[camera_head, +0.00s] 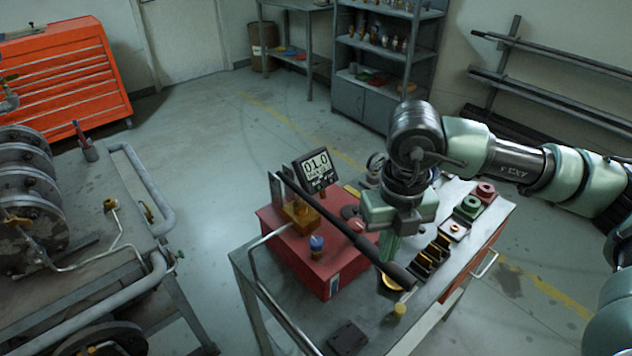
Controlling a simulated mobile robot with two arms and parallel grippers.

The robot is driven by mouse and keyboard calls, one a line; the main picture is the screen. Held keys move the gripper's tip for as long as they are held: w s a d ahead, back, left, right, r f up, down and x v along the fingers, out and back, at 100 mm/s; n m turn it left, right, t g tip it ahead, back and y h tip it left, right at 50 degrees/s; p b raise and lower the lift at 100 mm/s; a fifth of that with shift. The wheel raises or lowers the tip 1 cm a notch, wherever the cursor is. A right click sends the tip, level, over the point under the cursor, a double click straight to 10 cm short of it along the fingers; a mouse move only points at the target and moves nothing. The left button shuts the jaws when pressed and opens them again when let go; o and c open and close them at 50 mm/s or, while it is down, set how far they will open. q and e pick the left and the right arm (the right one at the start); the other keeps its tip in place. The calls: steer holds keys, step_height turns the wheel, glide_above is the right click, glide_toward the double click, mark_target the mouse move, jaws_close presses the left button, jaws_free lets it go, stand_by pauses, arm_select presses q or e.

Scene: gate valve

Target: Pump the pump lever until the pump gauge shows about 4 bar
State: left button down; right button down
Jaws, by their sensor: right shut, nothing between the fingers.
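The red pump box (322,268) stands on a grey cart. Its pump lever (335,222) is a long dark bar that slopes from the brass pump block (300,212) down to the right, ending in a thick dark grip (398,274). The pump gauge (315,168) behind it reads 01.0. My right gripper (387,250) points down just behind the lever near its grip end. Its fingers are shut and empty; the lever partly hides the tips, and I cannot tell whether they touch it. My left gripper is not in view.
The cart top (308,329) also holds a black rack (430,257), green and red blocks (468,207), a yellow-topped item (399,310) and a dark pad (348,338). A pipe bench stands left, a red tool cabinet (65,75) back left. Floor between is clear.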

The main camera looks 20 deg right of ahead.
steer(key=shift+f+b, duration=0.55)
steer(key=shift+f, duration=0.25)
steer(key=shift+r, duration=0.1)
step_height(320, 180, up, 9)
steer(key=p, duration=0.5)
stand_by(1.0)
